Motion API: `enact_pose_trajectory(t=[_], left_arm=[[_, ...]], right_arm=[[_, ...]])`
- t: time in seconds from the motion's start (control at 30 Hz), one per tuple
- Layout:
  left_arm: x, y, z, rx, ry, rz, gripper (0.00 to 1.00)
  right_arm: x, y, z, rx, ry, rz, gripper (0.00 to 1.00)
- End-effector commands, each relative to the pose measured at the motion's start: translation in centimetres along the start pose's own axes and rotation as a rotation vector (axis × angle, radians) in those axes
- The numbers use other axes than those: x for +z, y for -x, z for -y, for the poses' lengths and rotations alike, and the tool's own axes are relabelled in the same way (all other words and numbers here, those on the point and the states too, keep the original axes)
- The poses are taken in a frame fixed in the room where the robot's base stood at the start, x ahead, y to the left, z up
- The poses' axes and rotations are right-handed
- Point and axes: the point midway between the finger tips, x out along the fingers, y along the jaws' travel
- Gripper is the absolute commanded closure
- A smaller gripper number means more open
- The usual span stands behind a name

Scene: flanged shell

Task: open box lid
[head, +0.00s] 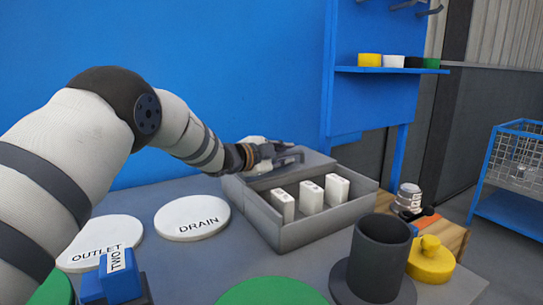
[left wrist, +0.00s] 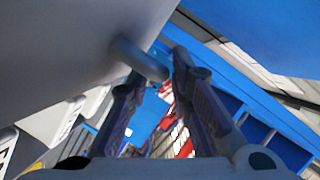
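The grey open-topped box (head: 330,228) stands on the table in the head view, with several small white labelled blocks inside, such as this one (head: 311,197). A flat grey lid panel (head: 305,168) lies at the back of the box, leaving the front open; its exact tilt is unclear. My left gripper (head: 292,156) is at the lid's back left. In the left wrist view, my left gripper's fingers (left wrist: 157,68) are apart, with a grey peg-like handle (left wrist: 138,57) reaching between the tips from a large grey surface. Firm contact cannot be told. My right gripper is out of view.
A dark grey cylinder (head: 381,250) and a yellow knobbed piece (head: 431,258) stand right of the box. White discs marked DRAIN (head: 191,216) and OUTLET (head: 98,243) and a blue TWO block (head: 121,278) lie left. A blue shelf (head: 392,70) stands behind.

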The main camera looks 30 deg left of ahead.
Motion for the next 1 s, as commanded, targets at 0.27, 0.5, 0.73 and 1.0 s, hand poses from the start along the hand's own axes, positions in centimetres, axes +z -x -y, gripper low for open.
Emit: enact_pose_trajectory(t=[0.27, 0.5, 0.73, 1.0], left_arm=[[-0.1, 6.9, 0.1, -0.003, 0.002, 0.000, 0.80], [0.0, 9.4, 0.0, -0.001, 0.000, 0.000, 0.80], [0.0, 9.4, 0.0, -0.001, 0.000, 0.000, 0.80], [0.0, 9.3, 0.0, 0.000, 0.000, 0.000, 0.80]], right_arm=[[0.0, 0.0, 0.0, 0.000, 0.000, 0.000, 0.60], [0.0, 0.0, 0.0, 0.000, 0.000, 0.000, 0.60], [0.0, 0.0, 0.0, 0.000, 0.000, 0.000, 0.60], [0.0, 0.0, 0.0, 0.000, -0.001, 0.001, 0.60]])
